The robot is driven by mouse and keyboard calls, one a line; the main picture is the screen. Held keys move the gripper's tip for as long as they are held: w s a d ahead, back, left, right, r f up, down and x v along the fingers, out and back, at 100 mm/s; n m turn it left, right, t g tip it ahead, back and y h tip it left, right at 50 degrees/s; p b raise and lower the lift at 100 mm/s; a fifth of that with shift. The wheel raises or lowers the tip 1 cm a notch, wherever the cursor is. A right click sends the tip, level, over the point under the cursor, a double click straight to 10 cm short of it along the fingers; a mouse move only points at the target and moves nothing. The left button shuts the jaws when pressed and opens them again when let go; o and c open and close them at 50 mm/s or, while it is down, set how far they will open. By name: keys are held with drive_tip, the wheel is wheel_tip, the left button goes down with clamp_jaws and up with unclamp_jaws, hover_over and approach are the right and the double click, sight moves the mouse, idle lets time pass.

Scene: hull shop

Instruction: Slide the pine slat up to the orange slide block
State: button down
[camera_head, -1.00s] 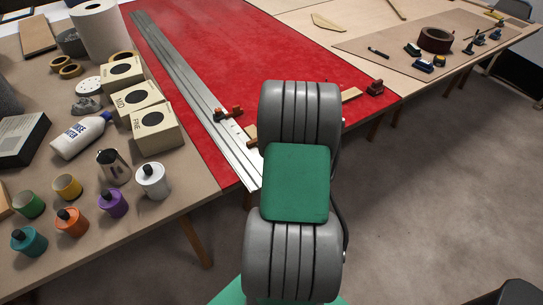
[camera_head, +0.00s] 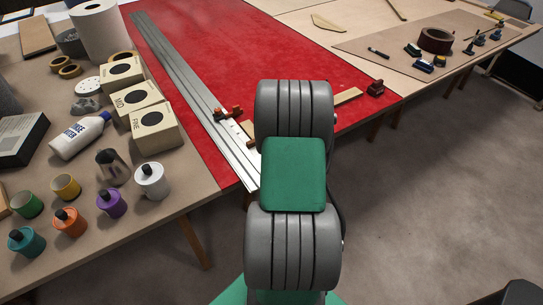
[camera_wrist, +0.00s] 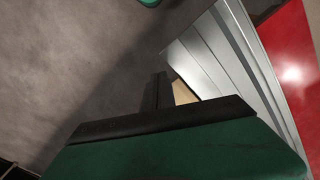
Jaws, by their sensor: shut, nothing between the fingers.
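The pine slat (camera_head: 347,97) lies on the red table surface, partly hidden behind my arm. Its pale right part ends near a dark red block (camera_head: 376,88), and a pale piece also shows left of my arm, by the metal rail. The orange slide block (camera_head: 222,113) sits at the long metal rail (camera_head: 190,93). In the wrist view, my gripper (camera_wrist: 160,90) is shut and empty. A pale wooden piece (camera_wrist: 184,92), likely the slat, shows just right of the fingers; contact cannot be told. The head view hides my gripper behind my arm.
Tools and a tape roll (camera_head: 436,40) lie on the far right board. The red surface (camera_head: 270,45) beyond my arm is largely clear.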

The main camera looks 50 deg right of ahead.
drive_tip(key=shift+w+d+b, duration=0.2)
drive_tip(key=shift+w, duration=0.75)
drive_tip(key=shift+w+d+b, duration=0.2)
drive_tip(key=shift+w+d, duration=0.05)
drive_tip(key=shift+w, duration=0.7)
drive_tip(key=shift+w+d+b, duration=0.2)
drive_tip(key=shift+w, duration=0.75)
drive_tip(key=shift+s+r, duration=0.1)
drive_tip(key=shift+s+r, duration=0.1)
drive_tip(key=shift+s, duration=0.15)
drive_tip(key=shift+s+a+r+p, duration=0.2)
drive_tip(key=shift+s+p, duration=0.15)
drive_tip(key=shift+s, duration=0.25)
drive_tip(key=shift+s+a+r+p, duration=0.15)
drive_tip(key=shift+s+p, duration=0.2)
drive_tip(key=shift+s, duration=0.2)
wheel_tip(320, 180, up, 8)
drive_tip(key=p, duration=0.5)
